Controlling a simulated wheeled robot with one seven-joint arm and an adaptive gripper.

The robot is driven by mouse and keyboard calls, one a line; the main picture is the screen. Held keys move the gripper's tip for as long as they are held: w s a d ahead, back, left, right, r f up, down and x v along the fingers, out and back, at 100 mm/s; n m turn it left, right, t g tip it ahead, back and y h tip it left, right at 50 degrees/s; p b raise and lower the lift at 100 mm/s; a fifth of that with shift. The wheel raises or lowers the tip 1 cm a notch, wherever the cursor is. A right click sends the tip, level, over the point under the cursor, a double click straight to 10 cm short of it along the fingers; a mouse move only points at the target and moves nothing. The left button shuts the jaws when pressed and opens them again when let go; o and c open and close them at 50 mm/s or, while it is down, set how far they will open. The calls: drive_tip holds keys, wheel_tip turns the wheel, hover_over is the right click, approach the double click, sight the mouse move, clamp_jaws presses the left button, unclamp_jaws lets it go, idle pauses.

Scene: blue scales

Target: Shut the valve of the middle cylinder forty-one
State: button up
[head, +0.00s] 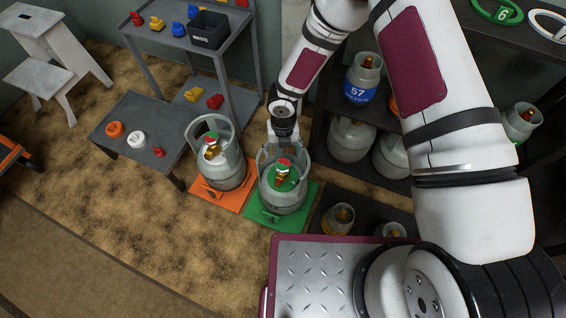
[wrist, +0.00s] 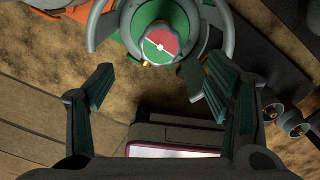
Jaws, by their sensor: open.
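A grey gas cylinder (head: 284,203) stands upright on a green mat (head: 253,216). Its round red-and-green valve knob (head: 283,164) sits inside the collar, and it also shows in the wrist view (wrist: 160,44), split by a white line with red above and green below. A similar cylinder (head: 224,175) stands to its left on an orange mat (head: 205,199). I cannot read a forty-one on either. My gripper (head: 286,147) is over the back of the green-mat cylinder. Its fingers (wrist: 155,90) are spread and empty, with the knob beyond their tips and apart from them.
A low dark table (head: 135,145) with small caps stands at left. A grey shelf (head: 190,45) with colored parts is behind. A dark rack (head: 322,130) holding more cylinders is at right, close beside my arm. The sandy floor at left front is clear.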

sight(283, 164)
wheel_tip(283, 164, down, 8)
drive_tip(key=shift+f+b, duration=0.15)
drive_tip(key=shift+b, duration=0.9)
drive_tip(key=c, duration=1.1)
